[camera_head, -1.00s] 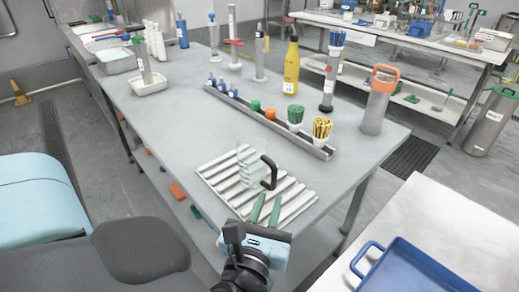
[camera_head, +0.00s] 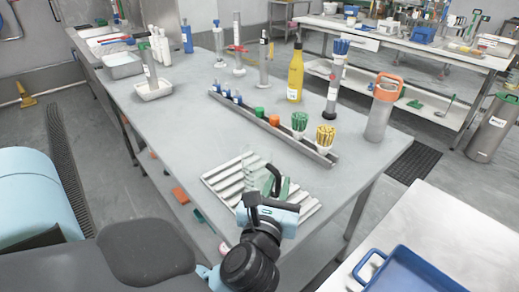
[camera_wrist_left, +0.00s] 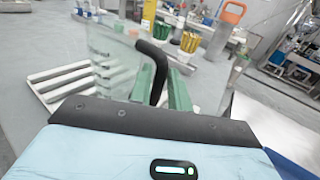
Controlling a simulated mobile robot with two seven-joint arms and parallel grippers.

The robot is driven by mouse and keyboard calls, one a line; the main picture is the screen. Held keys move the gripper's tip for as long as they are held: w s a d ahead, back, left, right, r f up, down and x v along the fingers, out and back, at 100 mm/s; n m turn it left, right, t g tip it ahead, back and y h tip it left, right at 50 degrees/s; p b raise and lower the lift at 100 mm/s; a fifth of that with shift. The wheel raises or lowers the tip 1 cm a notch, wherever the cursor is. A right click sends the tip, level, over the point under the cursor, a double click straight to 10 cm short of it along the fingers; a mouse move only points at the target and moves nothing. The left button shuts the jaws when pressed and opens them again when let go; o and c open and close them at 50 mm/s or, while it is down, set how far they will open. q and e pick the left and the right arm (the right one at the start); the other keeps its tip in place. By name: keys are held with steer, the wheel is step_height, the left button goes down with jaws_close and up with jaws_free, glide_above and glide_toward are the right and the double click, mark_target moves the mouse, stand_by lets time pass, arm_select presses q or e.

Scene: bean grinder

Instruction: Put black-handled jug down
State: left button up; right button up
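The clear jug (camera_head: 253,172) stands on a white ridged rack (camera_head: 222,183) at the table's near edge; its transparent body is hard to make out. The jug also shows in the left wrist view (camera_wrist_left: 108,62). Its black handle (camera_head: 273,175) faces right, towards my left gripper (camera_head: 276,184). The green fingers are apart, and the handle (camera_wrist_left: 157,62) lies between them in the wrist view. I cannot tell whether they touch it. My right gripper is not in view.
Behind the rack, a grey trough (camera_head: 246,112) holds pots of green and yellow sticks. An orange-topped flask (camera_head: 379,115) stands to the right. A blue tray (camera_head: 415,275) lies on the white table at lower right. The grey tabletop left of the rack is clear.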

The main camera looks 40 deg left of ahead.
arm_select(q)
steer(key=shift+w+a, duration=0.2)
steer(key=shift+w, duration=0.15)
jaws_close()
